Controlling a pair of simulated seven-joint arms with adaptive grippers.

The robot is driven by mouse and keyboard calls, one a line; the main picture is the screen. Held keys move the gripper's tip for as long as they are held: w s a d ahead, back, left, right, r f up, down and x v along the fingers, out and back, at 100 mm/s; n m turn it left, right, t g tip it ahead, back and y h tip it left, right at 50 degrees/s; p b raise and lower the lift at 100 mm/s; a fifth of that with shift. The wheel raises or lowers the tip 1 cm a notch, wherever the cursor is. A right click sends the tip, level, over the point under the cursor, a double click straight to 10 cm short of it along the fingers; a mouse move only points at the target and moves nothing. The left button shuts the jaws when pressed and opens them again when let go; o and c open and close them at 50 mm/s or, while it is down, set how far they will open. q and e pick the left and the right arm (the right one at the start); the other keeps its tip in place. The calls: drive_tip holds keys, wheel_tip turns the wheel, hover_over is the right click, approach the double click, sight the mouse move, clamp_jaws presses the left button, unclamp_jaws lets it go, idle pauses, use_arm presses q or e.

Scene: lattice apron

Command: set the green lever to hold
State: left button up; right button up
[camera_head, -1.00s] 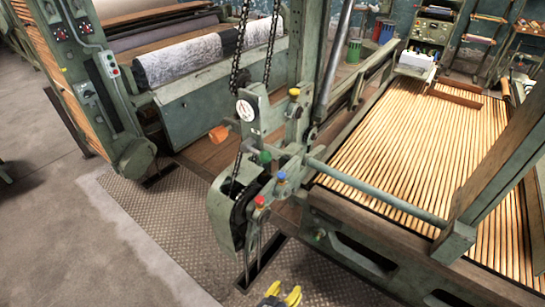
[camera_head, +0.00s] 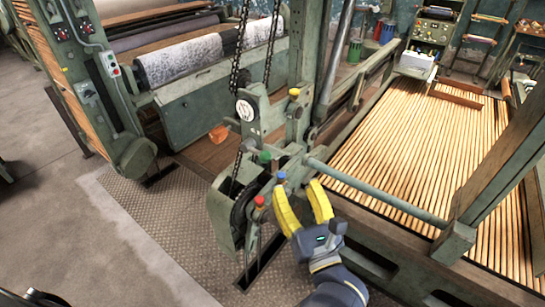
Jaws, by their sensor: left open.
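The green lever's knob (camera_head: 264,157) shows on the side of the green loom frame, among other coloured knobs. Its shaft is partly hidden by the machine's parts, and I cannot read any "hold" mark. My left gripper (camera_head: 297,190) has yellow fingers, spread apart and empty. It is below and to the right of the green knob in the picture, apart from it. Its fingertips are close to the blue knob (camera_head: 281,176) in the picture; I cannot tell whether they touch it. My right gripper is not in view.
A red knob (camera_head: 259,200) sits below, a yellow knob (camera_head: 294,92) above, and an orange one (camera_head: 218,132) to the left. A round dial (camera_head: 245,110) and hanging chains are near. A horizontal bar (camera_head: 375,191) runs right over the slatted bed. The metal floor plate (camera_head: 150,225) is clear.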

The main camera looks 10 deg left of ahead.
sight(267, 160)
use_arm(q)
drive_tip(key=w+a+f+n, duration=0.1)
drive_tip(key=w+a, duration=0.2)
drive_tip(key=w, duration=0.1)
drive_tip(key=w+a+f+n+g, duration=0.1)
drive_tip(key=w+a, duration=0.3)
drive_tip(key=w, duration=0.1)
drive_tip(key=w+a+f+g, duration=0.1)
drive_tip(key=w+a+f, duration=0.1)
drive_tip(key=w+a, duration=0.2)
drive_tip(key=shift+w+n+h, duration=0.4)
drive_tip(key=shift+w, duration=0.15)
drive_tip(key=shift+o, duration=0.3)
clamp_jaws()
